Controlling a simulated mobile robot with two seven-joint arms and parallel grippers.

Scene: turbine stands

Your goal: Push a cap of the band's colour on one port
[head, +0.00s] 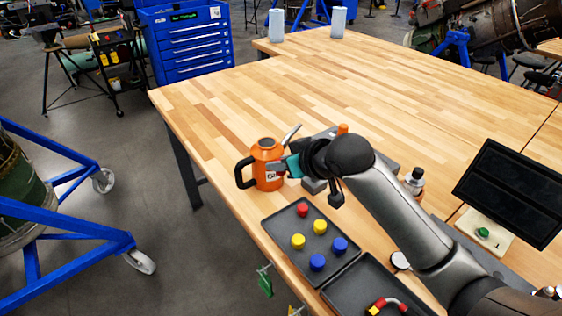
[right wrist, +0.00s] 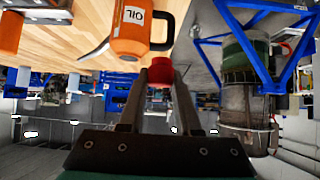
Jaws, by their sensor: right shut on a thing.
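My right gripper (head: 276,168) is in front of the orange oil can, above the table's near left edge. In the right wrist view its fingertips (right wrist: 160,74) are shut on a red cap (right wrist: 160,66). The cap is not clear in the head view. A dark tray (head: 282,222) below holds a red cap (head: 302,210), two yellow caps (head: 298,241) and two blue caps (head: 340,244). A curved piece with red and yellow parts (head: 386,304) lies in a second dark tray (head: 345,287). I cannot make out a port or which part is the band. My left gripper is out of view.
The oil can (head: 266,158) stands upright near the left edge. A grey block (head: 318,133) is partly hidden behind my right wrist. A bottle (head: 414,181), a green button (head: 483,232) and a black screen (head: 513,188) are right.

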